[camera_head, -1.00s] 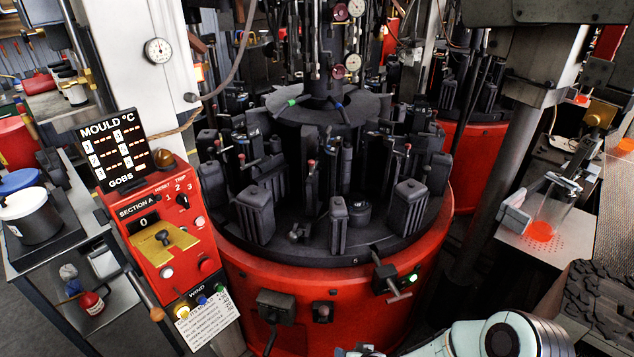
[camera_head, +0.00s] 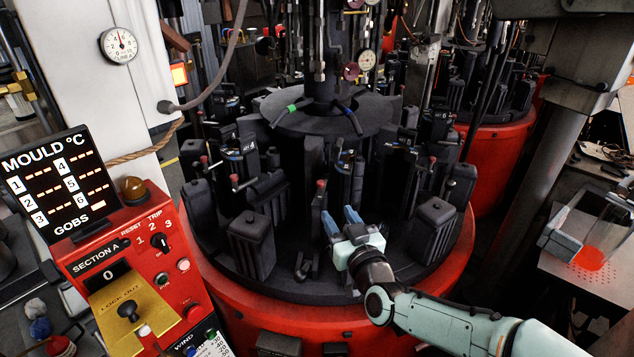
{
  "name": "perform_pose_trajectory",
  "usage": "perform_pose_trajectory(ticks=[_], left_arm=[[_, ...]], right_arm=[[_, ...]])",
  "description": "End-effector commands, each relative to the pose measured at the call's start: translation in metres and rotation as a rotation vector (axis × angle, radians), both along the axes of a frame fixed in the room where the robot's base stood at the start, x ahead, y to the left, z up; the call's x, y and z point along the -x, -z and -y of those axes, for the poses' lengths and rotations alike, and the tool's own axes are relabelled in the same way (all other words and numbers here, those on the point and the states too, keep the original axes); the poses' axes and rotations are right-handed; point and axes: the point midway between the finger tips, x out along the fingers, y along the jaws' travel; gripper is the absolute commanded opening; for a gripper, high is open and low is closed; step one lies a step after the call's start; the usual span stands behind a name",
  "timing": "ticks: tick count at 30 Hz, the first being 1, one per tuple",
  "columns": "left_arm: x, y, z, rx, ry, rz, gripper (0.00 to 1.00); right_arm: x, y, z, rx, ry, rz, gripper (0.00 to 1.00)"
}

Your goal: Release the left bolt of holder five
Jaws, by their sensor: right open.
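Holder five appears to be the front station of the dark round table (camera_head: 330,287); its number is not readable now. A blocky dark mould half (camera_head: 252,245) stands at its left and another (camera_head: 432,230) at its right. A small dark lever-like piece (camera_head: 303,265), perhaps the left bolt, sits between them, nearer the left half. A dark upright post with a red top (camera_head: 320,184) stands behind it. My right gripper (camera_head: 341,217) is open and empty, its two blue fingers above the table, right of the post. Its body hides part of the station. My left gripper is out of view.
A red control panel (camera_head: 165,262) and a mould temperature display (camera_head: 62,185) stand at the left. A dark disc (camera_head: 290,128) with a centre column overhangs the middle. Other stations with red-knobbed levers crowd behind. A grey post (camera_head: 530,165) rises at the right.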

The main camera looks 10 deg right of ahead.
Motion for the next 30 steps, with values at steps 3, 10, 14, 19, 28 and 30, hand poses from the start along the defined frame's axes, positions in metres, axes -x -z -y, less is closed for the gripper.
perform_pose_trajectory(ticks=[3,10,14,19,28,30], left_arm=[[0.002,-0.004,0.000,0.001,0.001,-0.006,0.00],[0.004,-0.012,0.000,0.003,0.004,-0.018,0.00],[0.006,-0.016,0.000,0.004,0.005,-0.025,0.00],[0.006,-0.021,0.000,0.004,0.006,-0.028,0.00],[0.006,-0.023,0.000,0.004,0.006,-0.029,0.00],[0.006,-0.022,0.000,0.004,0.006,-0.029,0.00]], right_arm=[[-0.020,0.000,-0.003,-0.004,0.000,-0.003,0.43],[-0.066,0.000,-0.010,-0.006,-0.002,-0.002,0.43],[-0.090,0.000,-0.013,-0.005,-0.001,-0.003,0.43],[-0.111,0.000,-0.015,-0.004,-0.001,-0.003,0.43],[-0.121,0.001,-0.017,-0.001,0.000,-0.002,0.43],[-0.121,0.001,-0.016,-0.001,0.000,-0.002,0.43]])
